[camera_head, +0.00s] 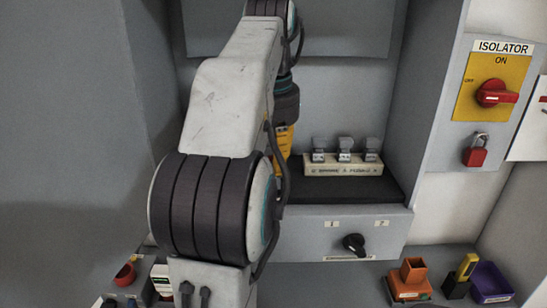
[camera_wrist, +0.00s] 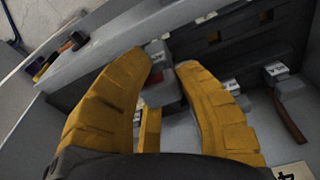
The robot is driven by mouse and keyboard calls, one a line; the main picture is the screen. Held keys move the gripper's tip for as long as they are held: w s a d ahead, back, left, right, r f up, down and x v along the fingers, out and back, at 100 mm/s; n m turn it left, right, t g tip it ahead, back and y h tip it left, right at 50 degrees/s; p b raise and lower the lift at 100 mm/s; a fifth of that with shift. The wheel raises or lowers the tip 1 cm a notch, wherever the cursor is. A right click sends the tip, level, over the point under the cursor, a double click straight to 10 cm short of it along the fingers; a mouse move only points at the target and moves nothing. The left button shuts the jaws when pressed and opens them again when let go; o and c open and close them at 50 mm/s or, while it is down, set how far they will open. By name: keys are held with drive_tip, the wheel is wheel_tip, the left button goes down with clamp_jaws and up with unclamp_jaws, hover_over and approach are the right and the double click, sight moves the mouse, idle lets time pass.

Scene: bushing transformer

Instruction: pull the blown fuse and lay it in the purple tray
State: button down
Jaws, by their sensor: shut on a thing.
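My gripper (camera_wrist: 165,68) has yellow fingers, shut on a grey fuse (camera_wrist: 162,90) with a pale top, between the fingertips in the wrist view. In the head view, my arm mostly hides the yellow gripper (camera_head: 283,142), and the held fuse does not show there. The gripper is left of a cream fuse base (camera_head: 343,169) with three grey fuse units (camera_head: 344,150) standing on it. I cannot tell from the markings whether the held fuse is the blown one. The purple tray (camera_head: 491,280) lies at the lower right of the head view and looks empty.
An orange holder (camera_head: 408,280) and a black-and-yellow tool (camera_head: 461,277) stand left of the tray. A dark knob (camera_head: 353,243) juts from the panel below the fuses. A red isolator switch (camera_head: 496,93) and red padlock (camera_head: 476,150) are on the right wall.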

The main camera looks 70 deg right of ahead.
drive_tip(key=s+a+r+p, duration=0.2)
drive_tip(key=a+r+p, duration=0.1)
drive_tip(key=a, duration=0.3)
drive_tip(key=shift+a+r, duration=0.25)
drive_tip(key=shift+r, duration=0.55)
idle(0.5)
